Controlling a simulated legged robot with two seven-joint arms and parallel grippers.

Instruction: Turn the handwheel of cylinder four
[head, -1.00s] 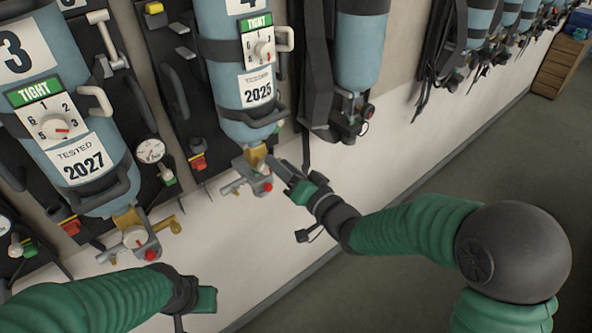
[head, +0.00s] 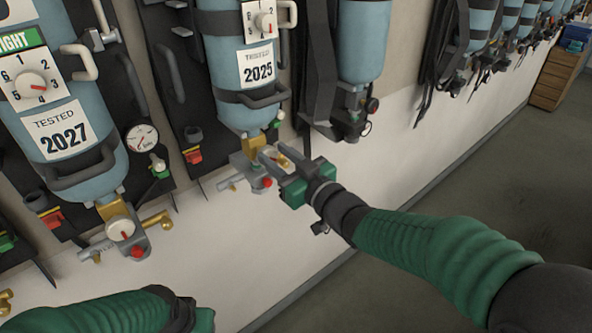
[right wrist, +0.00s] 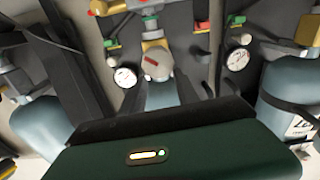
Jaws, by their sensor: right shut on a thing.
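Cylinder four (head: 223,75) is a blue upright bottle with a 2025 test label; its number is cut off at the top of the head view. Its valve hangs below, with a brass neck (head: 254,143), a grey body and a red knob (head: 267,183). My right gripper (head: 272,157) is at this valve, its fingers shut on the handwheel, which they mostly hide. A round grey handwheel with a red mark (right wrist: 155,65) shows in the right wrist view. My left gripper (head: 203,320) is partly in view at the bottom edge; its fingers are not clear.
Cylinder three (head: 80,120), with a 2027 label, hangs to the left; its valve (head: 120,229) has a red-marked wheel. A gauge (head: 141,138) sits between the cylinders. More sets hang to the right. The floor (head: 450,180) is clear, with a wooden drawer unit (head: 556,75) far off.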

